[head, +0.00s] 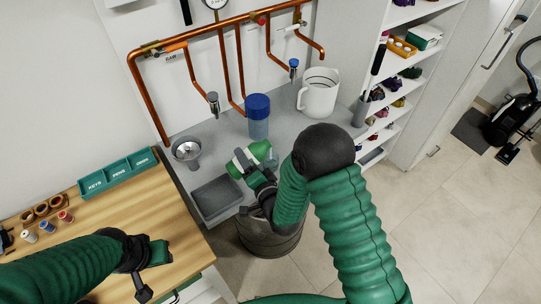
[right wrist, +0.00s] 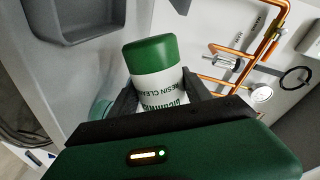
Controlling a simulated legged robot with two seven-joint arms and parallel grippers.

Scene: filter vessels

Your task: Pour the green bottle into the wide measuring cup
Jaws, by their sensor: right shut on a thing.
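The green bottle (head: 248,158), green with a white label, is held tilted over the grey counter in the head view. My right gripper (head: 259,174) is shut on it. In the right wrist view the bottle (right wrist: 153,58) stands between my gripper fingers (right wrist: 162,95), with its green end and part of its lettering showing. The wide measuring cup (head: 319,94), white with a handle, stands upright at the back right of the counter, apart from the bottle. My left gripper (head: 150,256) is over the wooden table; its jaws are too unclear to judge.
A blue-lidded container (head: 258,118) stands behind the bottle, left of the cup. Copper pipes (head: 200,35) with taps hang above the counter. A sink basin (head: 216,198), a metal strainer (head: 187,150) and a dark barrel (head: 270,239) are nearby. A grey holder (head: 361,112) stands right of the cup.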

